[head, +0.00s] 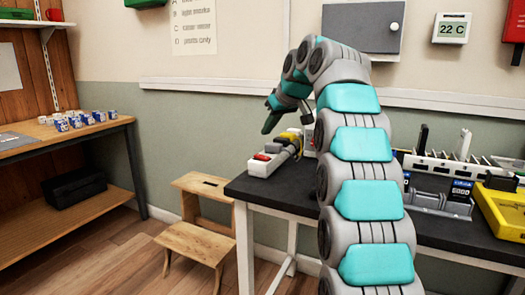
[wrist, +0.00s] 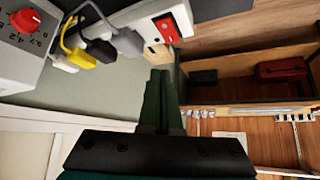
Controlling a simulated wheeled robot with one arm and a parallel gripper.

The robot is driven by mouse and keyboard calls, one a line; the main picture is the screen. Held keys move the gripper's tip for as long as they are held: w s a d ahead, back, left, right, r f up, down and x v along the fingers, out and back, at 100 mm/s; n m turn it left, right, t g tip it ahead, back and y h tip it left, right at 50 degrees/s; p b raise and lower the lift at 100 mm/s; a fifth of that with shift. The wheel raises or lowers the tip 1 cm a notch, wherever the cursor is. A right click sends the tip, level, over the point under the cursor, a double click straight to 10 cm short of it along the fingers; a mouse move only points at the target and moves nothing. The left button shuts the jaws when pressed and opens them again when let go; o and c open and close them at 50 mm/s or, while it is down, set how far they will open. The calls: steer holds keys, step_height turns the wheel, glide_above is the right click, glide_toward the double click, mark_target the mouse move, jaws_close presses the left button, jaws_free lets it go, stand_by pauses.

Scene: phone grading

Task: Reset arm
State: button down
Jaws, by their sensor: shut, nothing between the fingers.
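My arm rises at the right middle of the head view and bends over to the left, with teal and grey links. My gripper (head: 270,120) hangs above the back left corner of the dark table (head: 290,185), in front of the wall, and points down and left. It is clear of the table top. In the wrist view my gripper (wrist: 161,75) shows two dark green fingers lying together, with nothing held between them.
A white power strip (wrist: 168,28) with a red switch, with yellow and black plugs, lies below my gripper. A step stool (head: 195,240) stands left of the table. A wooden bench (head: 75,135) is at far left. Trays and a yellow bin (head: 500,212) are at right.

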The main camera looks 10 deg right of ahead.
steer(key=shift+s+r, duration=0.1)
steer(key=shift+r, duration=0.05)
steer(key=s+f+m+g+h, duration=0.1)
steer(key=s+f+g, duration=0.2)
steer(key=s+f, duration=0.7)
steer(key=s+f+m+g+h, duration=0.1)
steer(key=s+f, duration=0.9)
steer(key=s, duration=1.6)
steer(key=s+f+m+g+h, duration=0.1)
steer(key=s+f+g, duration=0.4)
steer(key=s+f, duration=0.5)
steer(key=s+m, duration=0.1)
steer(key=s, duration=0.7)
steer(key=shift+a+f+m, duration=0.15)
steer(key=shift+f+m, duration=0.2)
steer(key=shift+m, duration=0.05)
